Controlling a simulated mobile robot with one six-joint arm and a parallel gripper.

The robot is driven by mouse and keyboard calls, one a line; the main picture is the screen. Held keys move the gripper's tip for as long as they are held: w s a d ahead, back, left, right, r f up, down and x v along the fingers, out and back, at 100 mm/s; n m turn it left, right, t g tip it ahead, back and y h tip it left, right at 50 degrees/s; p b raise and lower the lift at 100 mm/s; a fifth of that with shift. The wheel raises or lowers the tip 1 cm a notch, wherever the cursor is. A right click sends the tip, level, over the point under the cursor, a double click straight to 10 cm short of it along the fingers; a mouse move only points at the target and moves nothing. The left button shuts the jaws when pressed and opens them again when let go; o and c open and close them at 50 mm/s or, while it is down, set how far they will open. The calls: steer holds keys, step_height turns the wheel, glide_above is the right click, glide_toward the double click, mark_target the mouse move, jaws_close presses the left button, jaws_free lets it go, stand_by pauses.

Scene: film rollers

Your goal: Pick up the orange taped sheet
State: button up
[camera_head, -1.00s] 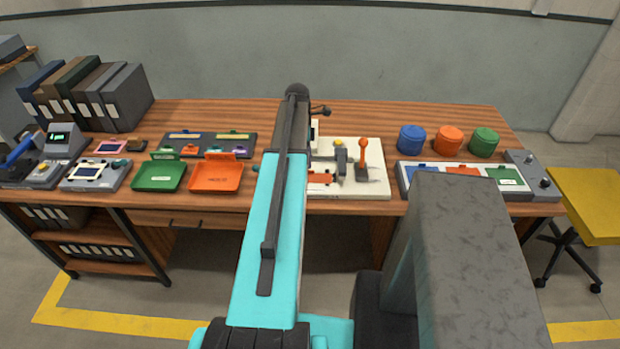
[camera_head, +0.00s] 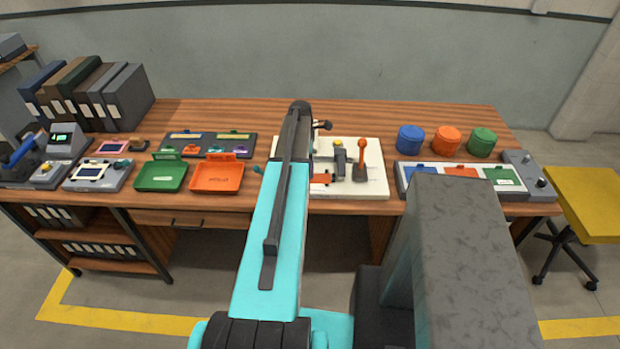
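An orange flat piece (camera_head: 322,178), which looks like the orange taped sheet, lies on the white board at the middle of the bench. My arm covers its left part, so its full outline and any tape are hidden. My gripper (camera_head: 322,126) is mostly hidden behind the end of my arm; only small dark parts show at the right of the arm's tip, above the white board in the picture. I cannot see its fingers clearly or whether it holds anything.
The white board (camera_head: 370,186) carries a grey press-like device (camera_head: 340,160) and an orange-knobbed lever (camera_head: 361,160) close to the orange piece. A green tray (camera_head: 160,177) and an orange tray (camera_head: 217,178) stand left. Three round containers and a coloured panel (camera_head: 520,192) stand right.

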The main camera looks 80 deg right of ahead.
jaws_close()
steer(key=shift+r, duration=0.15)
stand_by(0.4)
steer(key=shift+r+b, duration=1)
steer(key=shift+r, duration=0.5)
steer(key=s+a+r+b, duration=0.1)
steer(key=s+a+b, duration=0.1)
steer(key=a, duration=0.5)
steer(key=s+a+b, duration=0.2)
steer(key=s+a, duration=0.1)
steer(key=a, duration=0.5)
steer(key=shift+a+r, duration=0.15)
steer(key=shift+r, duration=0.2)
